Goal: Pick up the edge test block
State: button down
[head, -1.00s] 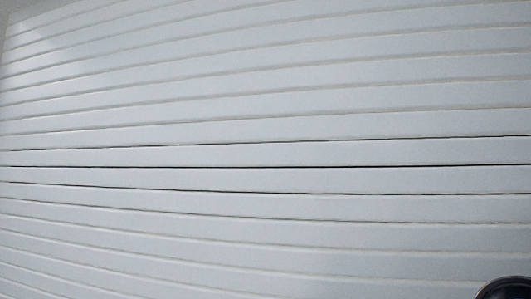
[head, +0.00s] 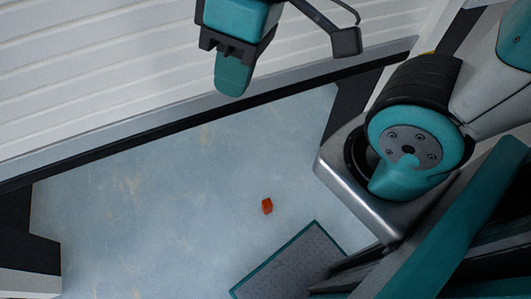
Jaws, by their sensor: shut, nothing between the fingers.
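My gripper (head: 232,84) hangs at the top of the view, teal with black parts. Its fingers are shut and nothing shows between them. In the picture it is above and a little left of the block, clearly apart from it. The block is fully in sight.
A white slatted wall (head: 90,75) runs across the upper left, with a grey and black strip (head: 140,138) at its foot. Dark uprights stand at the left edge and right of the floor. The floor around the block is clear, with worn patches.

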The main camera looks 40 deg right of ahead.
aim_at(267, 204)
jog(key=z, duration=0.6)
jog(key=k, duration=1.2)
jog(key=u, duration=0.9)
jog(key=i, duration=1.4)
jog(key=z, duration=0.85)
